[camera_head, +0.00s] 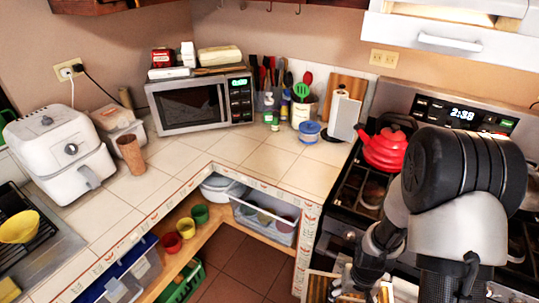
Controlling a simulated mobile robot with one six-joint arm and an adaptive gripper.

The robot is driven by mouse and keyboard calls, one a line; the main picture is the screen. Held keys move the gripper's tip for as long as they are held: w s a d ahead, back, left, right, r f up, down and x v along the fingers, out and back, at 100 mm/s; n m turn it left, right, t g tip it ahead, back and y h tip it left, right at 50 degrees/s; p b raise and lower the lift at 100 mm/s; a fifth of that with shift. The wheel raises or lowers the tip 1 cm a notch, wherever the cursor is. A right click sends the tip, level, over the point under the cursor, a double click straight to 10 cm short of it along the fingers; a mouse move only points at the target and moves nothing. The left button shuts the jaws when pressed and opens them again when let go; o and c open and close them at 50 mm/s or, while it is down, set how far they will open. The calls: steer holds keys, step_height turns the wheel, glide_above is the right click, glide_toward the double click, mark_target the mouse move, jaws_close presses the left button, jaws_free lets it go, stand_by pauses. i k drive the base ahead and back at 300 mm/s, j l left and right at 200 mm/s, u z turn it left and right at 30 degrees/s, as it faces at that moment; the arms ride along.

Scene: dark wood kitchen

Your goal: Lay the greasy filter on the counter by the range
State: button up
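My arm (465,210) reaches down in front of the range at the right. What looks like my gripper (350,284) is at the bottom edge, partly cut off, and I cannot tell whether it is open or shut. I cannot clearly make out a greasy filter in this view. The tiled counter (285,163) beside the range has a bare stretch in front of the utensils. The range (350,218) stands right of the counter, with a red kettle (385,149) on it, partly behind my arm.
A microwave (190,107), a utensil crock (302,108), a blue-lidded tub (309,131) and a paper towel roll (343,117) line the counter's back. An air fryer (55,150) and a brown cup (131,154) stand left. A white hood (425,38) hangs above the range.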

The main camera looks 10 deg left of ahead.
mark_target(294, 165)
steer(key=i+j, duration=0.1)
steer(key=j, duration=0.35)
steer(key=i+j, duration=0.15)
steer(key=j, duration=0.3)
steer(key=i+j, duration=0.1)
steer(key=j, duration=0.35)
steer(key=i+j+z, duration=0.1)
steer(key=j, duration=0.35)
steer(key=i+j, duration=0.1)
steer(key=j, duration=0.35)
